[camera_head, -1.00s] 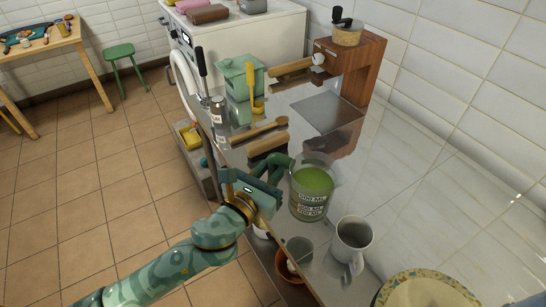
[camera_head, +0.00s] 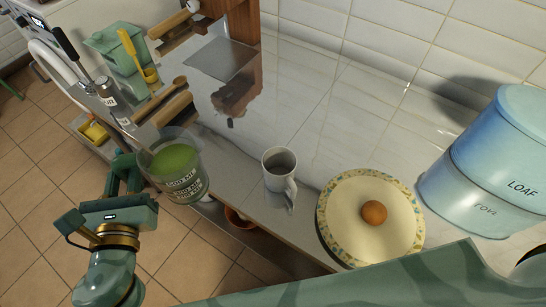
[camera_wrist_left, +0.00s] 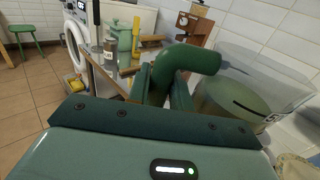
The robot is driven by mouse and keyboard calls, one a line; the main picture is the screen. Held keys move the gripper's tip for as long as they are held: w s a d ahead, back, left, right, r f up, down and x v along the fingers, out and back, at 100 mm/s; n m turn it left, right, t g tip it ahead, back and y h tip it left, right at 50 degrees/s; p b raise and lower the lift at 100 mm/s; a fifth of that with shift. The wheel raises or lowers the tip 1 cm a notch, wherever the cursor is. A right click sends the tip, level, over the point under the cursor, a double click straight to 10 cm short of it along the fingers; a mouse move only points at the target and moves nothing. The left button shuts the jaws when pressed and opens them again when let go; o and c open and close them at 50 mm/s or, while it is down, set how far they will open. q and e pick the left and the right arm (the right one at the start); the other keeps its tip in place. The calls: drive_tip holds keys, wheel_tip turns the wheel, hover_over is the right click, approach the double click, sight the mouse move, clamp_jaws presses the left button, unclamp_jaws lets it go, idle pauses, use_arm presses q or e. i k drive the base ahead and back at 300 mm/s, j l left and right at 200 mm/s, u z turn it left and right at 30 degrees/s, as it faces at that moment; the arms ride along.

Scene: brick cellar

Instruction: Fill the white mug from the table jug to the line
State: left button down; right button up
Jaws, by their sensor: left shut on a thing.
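The clear jug (camera_head: 178,168) has printed marks on its side and holds green liquid. It looks roughly upright at the counter's near edge, left of the mug; its lower part overlaps the edge. My left gripper (camera_head: 124,180) is shut on the jug's dark green handle, which shows large in the left wrist view (camera_wrist_left: 188,60). The jug's body shows to its right there (camera_wrist_left: 248,98). The white mug (camera_head: 272,182) stands upright on the counter, handle toward the lower right. Its inside looks dark; I cannot make out a line. My right gripper is out of view.
A blue loaf bin (camera_head: 500,165) stands farther right. A green canister (camera_head: 112,52) and wooden-handled tools (camera_head: 162,104) are at the left. Counter behind the mug is clear.

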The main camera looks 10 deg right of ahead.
sight(279, 163)
drive_tip(key=z, duration=0.9)
drive_tip(key=k+j+z, duration=0.25)
drive_tip(key=k, duration=0.15)
drive_tip(key=k+j+z, duration=0.25)
drive_tip(key=i, duration=0.15)
